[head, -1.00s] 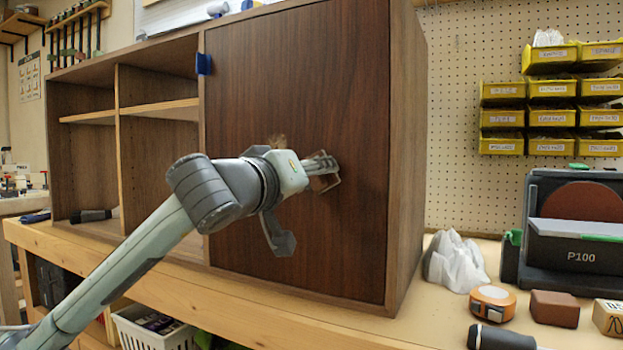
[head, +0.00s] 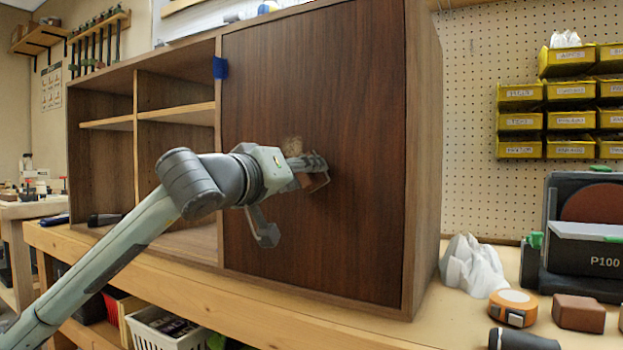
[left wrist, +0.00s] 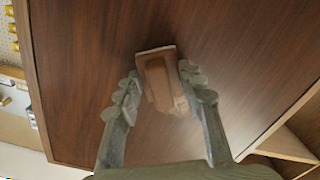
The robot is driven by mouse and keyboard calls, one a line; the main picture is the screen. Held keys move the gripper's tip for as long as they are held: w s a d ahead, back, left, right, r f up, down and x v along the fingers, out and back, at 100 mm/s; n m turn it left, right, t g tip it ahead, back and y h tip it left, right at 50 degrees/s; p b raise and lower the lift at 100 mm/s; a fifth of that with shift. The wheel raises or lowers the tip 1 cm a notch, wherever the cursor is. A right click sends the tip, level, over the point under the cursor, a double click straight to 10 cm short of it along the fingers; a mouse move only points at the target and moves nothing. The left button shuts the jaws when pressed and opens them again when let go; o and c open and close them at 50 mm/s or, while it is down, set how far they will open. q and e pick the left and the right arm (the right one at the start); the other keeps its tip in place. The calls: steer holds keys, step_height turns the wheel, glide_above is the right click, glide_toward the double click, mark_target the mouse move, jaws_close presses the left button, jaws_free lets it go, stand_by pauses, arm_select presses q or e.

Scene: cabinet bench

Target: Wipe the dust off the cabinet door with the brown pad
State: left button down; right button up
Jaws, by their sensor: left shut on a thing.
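The cabinet door (head: 350,100) is a dark brown wooden panel, shut and upright. A small tan dust patch (head: 292,145) shows on it just above my left gripper (head: 316,172). In the left wrist view, my left gripper (left wrist: 160,92) is shut on the brown pad (left wrist: 157,80), with one finger on each side. The pad is at the door's face; whether it presses on it I cannot tell. A pale patch shows by the pad's lower right edge. In the head view the pad is mostly hidden by the fingers. My right gripper is not in view.
Open shelves (head: 175,115) adjoin the door on the left. A blue tab (head: 220,68) sits at the door's upper left edge. On the bench at right are a crumpled white cloth (head: 472,266), a tape measure (head: 512,307), a brown block (head: 578,313) and a sander (head: 590,235).

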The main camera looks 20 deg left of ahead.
arm_select(q)
steer(key=a+r, duration=0.1)
steer(key=a, duration=0.6)
steer(key=shift+w+a+r, duration=0.3)
steer(key=shift+w+r, duration=0.05)
stand_by(2.3)
